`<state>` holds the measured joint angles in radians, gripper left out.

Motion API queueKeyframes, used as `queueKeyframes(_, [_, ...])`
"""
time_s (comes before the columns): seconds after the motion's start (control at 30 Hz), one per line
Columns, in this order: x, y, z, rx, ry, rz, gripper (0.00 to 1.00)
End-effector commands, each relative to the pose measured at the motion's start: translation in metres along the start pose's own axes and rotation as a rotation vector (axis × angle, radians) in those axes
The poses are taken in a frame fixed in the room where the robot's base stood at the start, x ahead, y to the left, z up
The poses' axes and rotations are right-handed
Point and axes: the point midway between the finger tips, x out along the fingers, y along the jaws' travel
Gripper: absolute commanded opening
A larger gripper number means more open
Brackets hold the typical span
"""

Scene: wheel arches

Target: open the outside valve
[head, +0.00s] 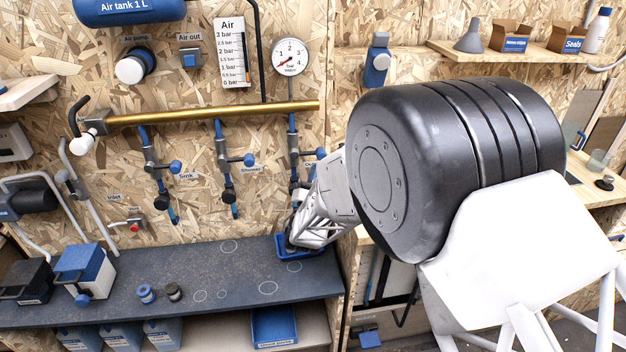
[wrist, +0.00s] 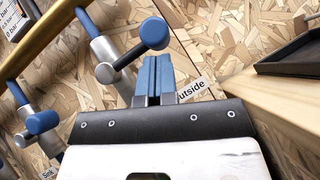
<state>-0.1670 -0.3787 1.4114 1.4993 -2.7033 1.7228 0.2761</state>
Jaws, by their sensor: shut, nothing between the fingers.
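The outside valve (head: 294,158) hangs below the right end of the brass pipe in the head view, its lever pointing right to a blue knob (head: 321,153). In the wrist view its grey body (wrist: 106,72), black lever and blue knob (wrist: 154,33) are close up, the lever lying crosswise to its pipe. My gripper (wrist: 153,62) is shut and empty, its blue fingertips just below the knob in that view. I cannot tell whether they touch it. The label beside it reads "utside", its start hidden by my gripper. In the head view my arm hides part of this label.
The brass pipe (head: 215,112) runs above the valves. The shower valve (head: 223,160) and sink valve (head: 150,166) stand to the left. A blue tray (head: 283,252) lies on the dark bench below. A wooden shelf edge (wrist: 275,75) is close on the right.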

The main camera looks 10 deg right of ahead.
Motion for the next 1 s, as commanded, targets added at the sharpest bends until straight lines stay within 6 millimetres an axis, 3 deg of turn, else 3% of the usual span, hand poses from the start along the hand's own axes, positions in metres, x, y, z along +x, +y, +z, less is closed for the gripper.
queueKeyframes(1.0, [0.0078, -0.0004, 0.0078, 0.0, -0.001, 0.0, 0.0])
